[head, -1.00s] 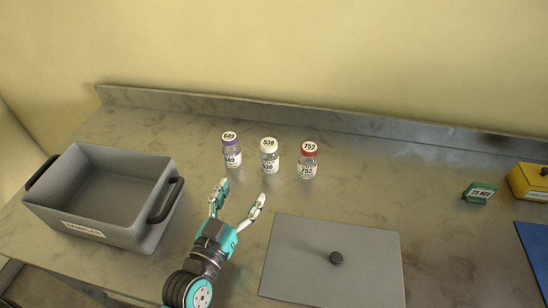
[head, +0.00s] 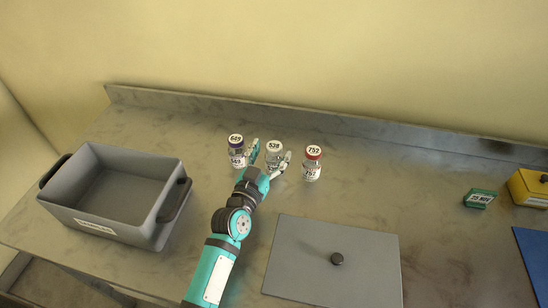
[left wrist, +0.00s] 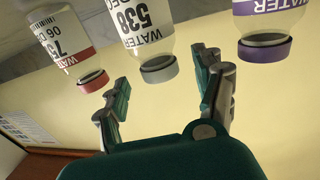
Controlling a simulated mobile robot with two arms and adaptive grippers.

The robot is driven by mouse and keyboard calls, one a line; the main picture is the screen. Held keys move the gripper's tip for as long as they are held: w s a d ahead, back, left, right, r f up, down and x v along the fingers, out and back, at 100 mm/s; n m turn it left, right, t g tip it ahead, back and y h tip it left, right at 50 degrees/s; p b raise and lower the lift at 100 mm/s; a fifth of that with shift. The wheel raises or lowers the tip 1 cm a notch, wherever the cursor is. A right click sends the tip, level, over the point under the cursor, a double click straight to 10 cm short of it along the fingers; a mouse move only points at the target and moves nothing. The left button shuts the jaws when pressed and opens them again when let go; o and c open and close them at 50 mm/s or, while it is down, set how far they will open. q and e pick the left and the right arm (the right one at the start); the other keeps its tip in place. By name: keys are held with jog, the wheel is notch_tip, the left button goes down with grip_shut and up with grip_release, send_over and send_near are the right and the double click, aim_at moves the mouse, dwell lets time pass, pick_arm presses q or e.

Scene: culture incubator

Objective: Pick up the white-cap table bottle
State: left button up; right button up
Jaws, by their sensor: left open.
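The white-cap bottle (head: 274,150), labelled 538, stands upright on the table between two others. In the left wrist view the same white-cap bottle (left wrist: 145,38) appears upside down, between and beyond the fingers. My left gripper (head: 270,160) is open, with one finger on each side of this bottle; I cannot tell whether either finger touches it. The fingers (left wrist: 162,92) also show open in the left wrist view. The bottle's lower part is partly hidden by the gripper in the head view. My right gripper is not in view.
A purple-cap bottle (head: 236,143) stands close left of the gripper and a red-cap bottle (head: 313,160) close right. A grey bin (head: 150,232) stands at left. A grey lid plate (head: 300,270) with a knob lies in front. A green block (head: 480,198) and yellow box (head: 530,187) are at right.

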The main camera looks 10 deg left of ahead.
pick_arm(q)
jog(key=w, duration=0.2)
jog(key=shift+w+d, duration=0.2)
jog(key=shift+w, duration=0.2)
jog(key=shift+s, duration=0.1)
grip_shut()
